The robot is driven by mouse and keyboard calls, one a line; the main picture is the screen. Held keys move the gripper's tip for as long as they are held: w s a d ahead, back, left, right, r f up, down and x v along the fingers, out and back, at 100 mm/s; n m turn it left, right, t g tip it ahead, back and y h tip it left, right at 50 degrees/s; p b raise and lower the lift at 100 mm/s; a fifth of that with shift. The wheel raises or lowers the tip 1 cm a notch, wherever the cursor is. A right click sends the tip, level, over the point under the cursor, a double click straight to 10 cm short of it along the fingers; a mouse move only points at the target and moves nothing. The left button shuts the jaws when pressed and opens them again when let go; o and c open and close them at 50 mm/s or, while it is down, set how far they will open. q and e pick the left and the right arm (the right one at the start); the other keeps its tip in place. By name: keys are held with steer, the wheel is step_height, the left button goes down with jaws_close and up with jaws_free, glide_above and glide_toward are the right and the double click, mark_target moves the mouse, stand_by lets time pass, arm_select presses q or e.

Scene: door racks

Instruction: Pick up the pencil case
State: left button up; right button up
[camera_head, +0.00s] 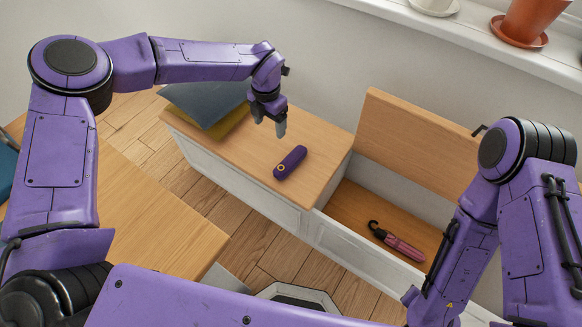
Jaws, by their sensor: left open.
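The pencil case (290,162) is a small purple, rounded, elongated case with a yellow-ringed end. It lies on the wooden top of a white bench. My left gripper (270,127) points down above the same bench top, up and to the left of the pencil case in the picture. It is open and empty, with grey fingertips, and appears apart from the case. My right arm (525,200) is at the right; its gripper is not in view.
Blue and yellow flat items (208,103) lie at the bench's left end. The bench's right compartment (345,199) has its lid (415,133) raised and holds a pink folded umbrella (402,246). A wooden table (150,215) stands at left. A sill (460,28) holds pots.

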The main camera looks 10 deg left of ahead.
arm_select(q)
steer(key=b, duration=1.5)
glide_toward(276, 174)
steer(key=shift+w+a, duration=0.25)
steer(key=f, duration=0.3)
steer(key=f+b, duration=0.1)
steer(key=f, duration=0.6)
steer(key=shift+s+d+f+b, duration=0.15)
steer(key=shift+s+d+b, duration=0.1)
steer(key=shift+d+b, duration=0.1)
steer(key=c, duration=1.1)
steer(key=shift+c, duration=0.2)
steer(key=shift+r, duration=0.2)
